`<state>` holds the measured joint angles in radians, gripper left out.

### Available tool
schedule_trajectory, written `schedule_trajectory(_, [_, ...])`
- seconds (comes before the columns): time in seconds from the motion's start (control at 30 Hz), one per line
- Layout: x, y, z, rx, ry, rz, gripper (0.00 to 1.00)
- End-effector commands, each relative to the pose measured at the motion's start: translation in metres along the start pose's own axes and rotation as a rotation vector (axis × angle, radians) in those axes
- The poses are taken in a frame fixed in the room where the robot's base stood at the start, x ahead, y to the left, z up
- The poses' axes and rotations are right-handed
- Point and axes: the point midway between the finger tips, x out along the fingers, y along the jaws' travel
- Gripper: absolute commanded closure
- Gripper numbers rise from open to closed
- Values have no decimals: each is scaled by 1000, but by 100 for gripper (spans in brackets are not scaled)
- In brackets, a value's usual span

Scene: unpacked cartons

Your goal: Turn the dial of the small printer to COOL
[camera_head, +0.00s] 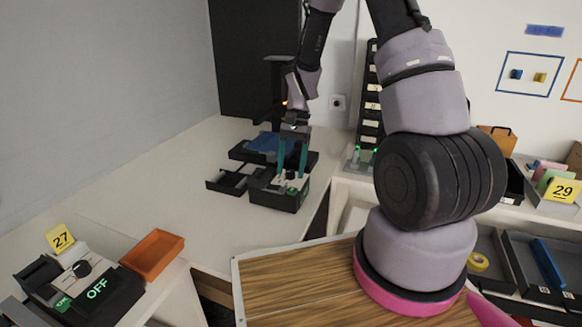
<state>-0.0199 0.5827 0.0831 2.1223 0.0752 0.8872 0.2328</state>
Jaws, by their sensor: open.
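A small dark printer-like device (276,199) with a pale top panel sits on the white counter in the middle distance. A small dark dial (290,175) shows on its panel. My gripper (291,172) is open and points down over this panel, its two teal fingers on either side of the dial. I cannot tell whether they touch it, and the dial's setting is too small to read. I cannot tell for sure which is the small printer.
An orange tray (153,254) and a yellow 27 sign (60,239) stand near the lower-left device. Dark open trays (232,181) and a blue item (265,143) lie beside and behind the middle device. The counter (165,200) to its left is clear.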

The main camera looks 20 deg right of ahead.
Motion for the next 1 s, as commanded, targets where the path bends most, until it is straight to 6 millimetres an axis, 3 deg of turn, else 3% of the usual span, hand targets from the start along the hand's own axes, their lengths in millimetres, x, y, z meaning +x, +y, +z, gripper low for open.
schedule_trajectory(0.1, [0,0,0,0,0,0,34])
schedule_trajectory(0.13, [0,0,0,0,0,0,41])
schedule_trajectory(0.2, [0,0,0,0,0,0,68])
schedule_trajectory(0.3, [0,0,0,0,0,0,100])
schedule_trajectory(0.67, [-1,-1,0,-44,1,17,100])
schedule_trajectory(1.0, [0,-2,0,-256,1,106,100])
